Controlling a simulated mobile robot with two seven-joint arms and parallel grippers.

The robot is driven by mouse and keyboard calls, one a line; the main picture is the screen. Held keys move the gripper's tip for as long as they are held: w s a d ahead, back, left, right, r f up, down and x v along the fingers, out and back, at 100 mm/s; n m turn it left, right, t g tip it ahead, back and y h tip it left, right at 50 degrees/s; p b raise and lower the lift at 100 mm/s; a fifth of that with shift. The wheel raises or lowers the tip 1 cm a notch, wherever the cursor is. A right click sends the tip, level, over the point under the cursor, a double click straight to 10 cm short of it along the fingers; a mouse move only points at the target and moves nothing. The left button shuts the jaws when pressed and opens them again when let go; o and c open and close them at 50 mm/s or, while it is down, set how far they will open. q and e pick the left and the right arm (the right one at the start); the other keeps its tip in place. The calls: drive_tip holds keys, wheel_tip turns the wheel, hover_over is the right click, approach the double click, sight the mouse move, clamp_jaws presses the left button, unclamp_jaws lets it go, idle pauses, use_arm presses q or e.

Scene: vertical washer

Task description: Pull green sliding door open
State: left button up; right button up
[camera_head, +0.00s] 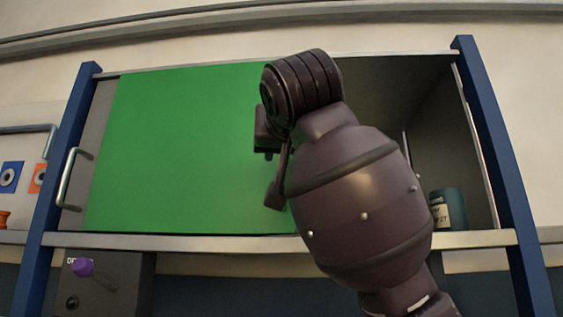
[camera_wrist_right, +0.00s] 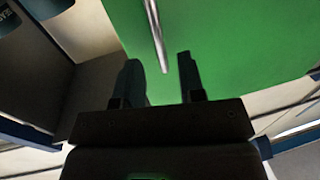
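The green sliding door (camera_head: 170,150) covers the left and middle of the wide cabinet opening. It also fills the upper right of the right wrist view (camera_wrist_right: 230,45). A silver bar handle (camera_wrist_right: 156,35) runs along the door's edge in that view. My right gripper (camera_wrist_right: 160,76) is open, with its fingers on either side of the handle's lower end. I cannot tell whether they touch it. In the head view my right arm hides the handle and most of the door's right edge. My left gripper is not in view.
The cabinet's right part is open and shows a dark interior with a teal can (camera_head: 449,210). Blue posts (camera_head: 492,150) frame the cabinet. Another silver handle (camera_head: 68,180) is at the left end. A box with a purple knob (camera_head: 83,267) is below.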

drive_tip(key=s+d, duration=0.1)
drive_tip(key=s, duration=0.5)
drive_tip(key=shift+b, duration=0.45)
drive_tip(key=shift+w+d, duration=0.1)
